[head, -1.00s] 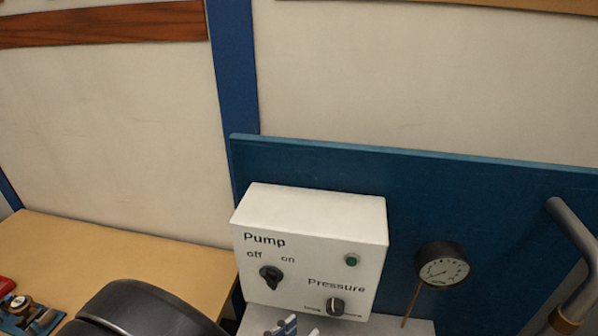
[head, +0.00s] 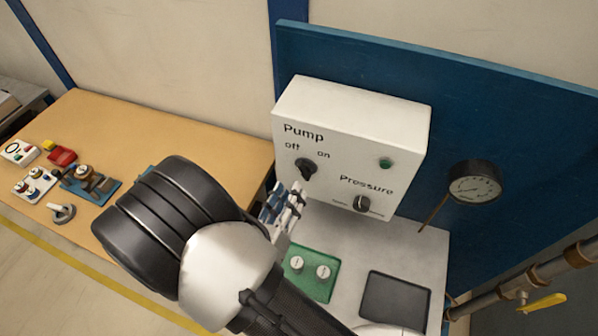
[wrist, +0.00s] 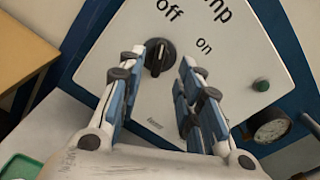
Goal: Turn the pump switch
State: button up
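The pump switch (head: 306,168) is a black knob on the white control box (head: 355,115), under the words "off" and "on". In the wrist view the knob (wrist: 158,57) appears between my fingertips, closer to the left one, with its bar roughly toward "off". My gripper (head: 284,203) is in front of the box, just below and left of the switch in the head view. In the wrist view my gripper (wrist: 161,66) is open, with a clear gap between its blue-padded fingers. It holds nothing. I cannot tell whether a finger touches the knob.
The pressure knob (head: 361,204) and green lamp (head: 386,164) are on the same box. A pressure gauge (head: 474,182) is to its right. A green plate (head: 312,272) with two knobs lies on the bench below. A wooden table (head: 200,125) with small devices stands left.

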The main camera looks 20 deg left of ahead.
aim_at(300, 172)
jog(key=w, duration=0.7)
jog(key=shift+w+d, duration=0.1)
jog(key=shift+d, duration=0.2)
jog(key=shift+c, duration=0.5)
grip_shut()
